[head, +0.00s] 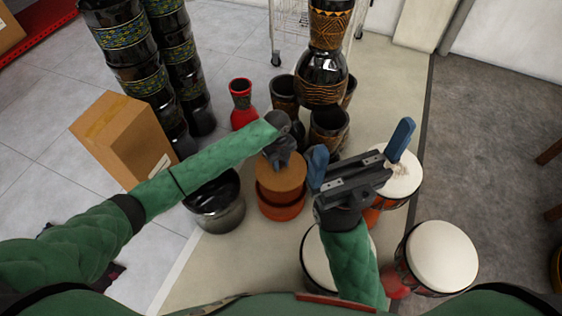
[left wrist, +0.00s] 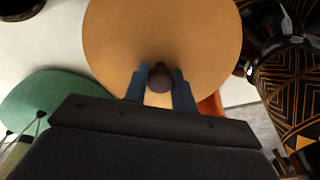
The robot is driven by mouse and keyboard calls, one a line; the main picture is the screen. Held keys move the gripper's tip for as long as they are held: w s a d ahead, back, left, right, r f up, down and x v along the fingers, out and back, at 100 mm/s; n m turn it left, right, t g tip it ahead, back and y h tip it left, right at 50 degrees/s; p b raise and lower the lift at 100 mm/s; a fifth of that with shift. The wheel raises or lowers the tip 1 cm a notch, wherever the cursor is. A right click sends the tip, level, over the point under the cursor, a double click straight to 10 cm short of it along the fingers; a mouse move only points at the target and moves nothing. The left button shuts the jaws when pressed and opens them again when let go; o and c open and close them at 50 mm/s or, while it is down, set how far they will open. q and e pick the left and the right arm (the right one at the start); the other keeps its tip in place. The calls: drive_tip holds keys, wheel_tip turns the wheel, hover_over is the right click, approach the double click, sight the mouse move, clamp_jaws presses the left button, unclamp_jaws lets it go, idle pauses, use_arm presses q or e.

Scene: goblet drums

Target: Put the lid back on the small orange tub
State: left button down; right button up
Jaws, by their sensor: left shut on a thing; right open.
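The lid is a tan disc (head: 280,172) with a dark round knob (left wrist: 161,77). My left gripper (head: 278,150) is shut on the knob, with one blue finger on each side of it in the left wrist view. The small orange tub (head: 282,211) shows directly below the lid in the head view, mostly covered by it. A sliver of orange also shows past the lid's edge in the left wrist view (left wrist: 210,106). I cannot tell whether the lid touches the rim. My right gripper (head: 360,156) is open and empty, right of the tub.
A dark glossy pot (head: 216,203) stands close left of the tub. White-topped drums (head: 442,257) stand at the right and front. Dark goblet drums (head: 322,75) and a red one (head: 242,103) stand behind. A cardboard box (head: 124,138) is at the left.

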use_arm(q)
drive_tip(key=shift+f, duration=0.15)
drive_tip(key=c, duration=1.1)
unclamp_jaws()
drive_tip(key=shift+c, duration=0.2)
